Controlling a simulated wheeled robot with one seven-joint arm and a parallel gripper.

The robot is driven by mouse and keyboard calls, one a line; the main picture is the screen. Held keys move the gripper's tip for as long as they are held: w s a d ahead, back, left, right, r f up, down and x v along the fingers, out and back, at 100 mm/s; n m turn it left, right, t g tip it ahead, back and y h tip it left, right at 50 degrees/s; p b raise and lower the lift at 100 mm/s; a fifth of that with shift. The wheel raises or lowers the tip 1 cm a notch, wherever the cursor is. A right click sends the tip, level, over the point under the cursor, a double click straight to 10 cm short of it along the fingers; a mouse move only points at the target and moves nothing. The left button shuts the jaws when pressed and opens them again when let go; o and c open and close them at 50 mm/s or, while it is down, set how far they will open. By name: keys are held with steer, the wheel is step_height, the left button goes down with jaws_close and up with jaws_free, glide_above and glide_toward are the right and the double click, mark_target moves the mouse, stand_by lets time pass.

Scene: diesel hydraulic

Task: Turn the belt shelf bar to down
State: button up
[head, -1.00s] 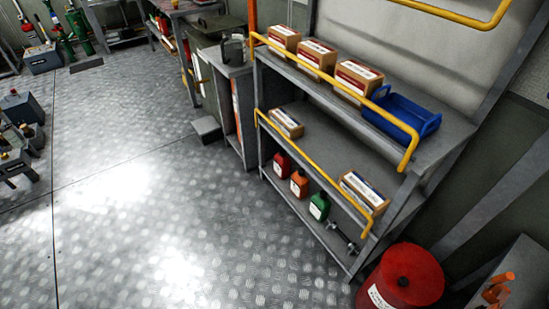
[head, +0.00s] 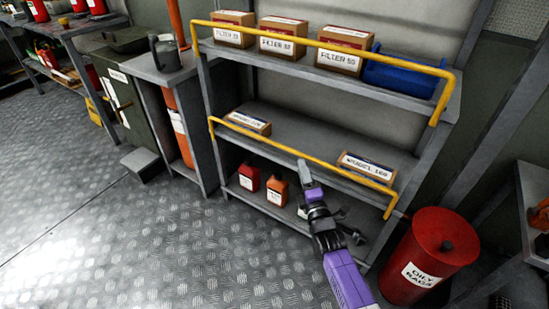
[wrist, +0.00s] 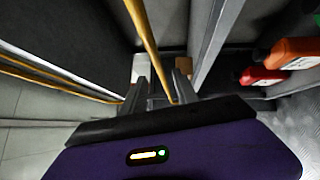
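The yellow bar of the middle shelf (head: 260,138) runs along the front of that shelf, below the level of the boxes' tops, with its ends bent back to the shelf frame. I take it as the belt shelf bar. My gripper (head: 304,168) is at the middle of this bar. In the wrist view the yellow bar (wrist: 145,32) passes between the two fingers of my gripper (wrist: 158,82), with a gap showing on either side. The fingers look open around the bar; contact cannot be seen. My purple wrist hides part of the lower shelf.
The upper shelf has its own yellow bar (head: 330,45), filter boxes (head: 283,40) and a blue bin (head: 400,75). Small boxes (head: 370,168) stand behind the middle bar. Bottles (head: 277,192) stand below. A red rag drum (head: 428,258) is at the right.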

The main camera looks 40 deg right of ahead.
mark_target(296, 153)
steer(key=b+x, duration=0.2)
steer(key=x, duration=0.5)
steer(key=shift+w+d, duration=0.15)
steer(key=shift+w, duration=0.2)
jaws_close()
stand_by(1.1)
